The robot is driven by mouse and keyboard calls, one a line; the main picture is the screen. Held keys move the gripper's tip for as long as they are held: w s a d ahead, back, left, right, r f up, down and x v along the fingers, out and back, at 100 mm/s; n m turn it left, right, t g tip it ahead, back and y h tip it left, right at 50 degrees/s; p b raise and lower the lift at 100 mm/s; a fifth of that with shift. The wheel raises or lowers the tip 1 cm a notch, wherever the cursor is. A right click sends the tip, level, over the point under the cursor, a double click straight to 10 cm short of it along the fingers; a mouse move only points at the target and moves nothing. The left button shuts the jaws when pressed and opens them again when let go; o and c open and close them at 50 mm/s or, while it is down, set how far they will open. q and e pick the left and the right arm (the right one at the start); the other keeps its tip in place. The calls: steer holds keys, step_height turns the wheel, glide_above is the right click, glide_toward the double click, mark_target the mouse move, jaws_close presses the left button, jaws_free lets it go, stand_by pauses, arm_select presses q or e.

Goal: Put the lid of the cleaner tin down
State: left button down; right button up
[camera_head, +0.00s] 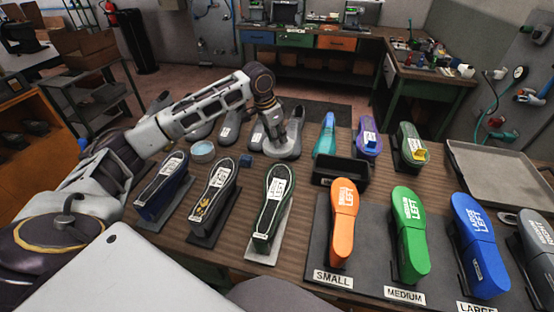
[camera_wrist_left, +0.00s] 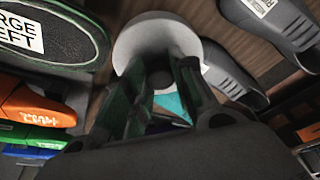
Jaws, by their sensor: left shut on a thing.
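My left gripper (camera_head: 279,138) reaches over the back middle of the table, among the grey shoe forms. In the left wrist view its dark fingers (camera_wrist_left: 162,75) are closed on a pale grey round piece, which looks like the lid (camera_wrist_left: 146,32) of the cleaner tin. The cleaner tin (camera_head: 202,151), round with a pale blue top, stands on the table to the left of the gripper. My right gripper is not in view.
Labelled forms, such as the orange one (camera_head: 343,215), line the front. A grey tray (camera_head: 500,175) is far right.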

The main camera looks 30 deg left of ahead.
mark_target(272, 145)
arm_select(q)
steer(key=shift+f, duration=2.8)
steer(key=shift+f, duration=2.55)
steer(key=shift+p, duration=0.3)
steer(key=c, duration=1.2)
jaws_free()
steer(key=shift+f, duration=0.1)
steer(key=shift+v, duration=6.1)
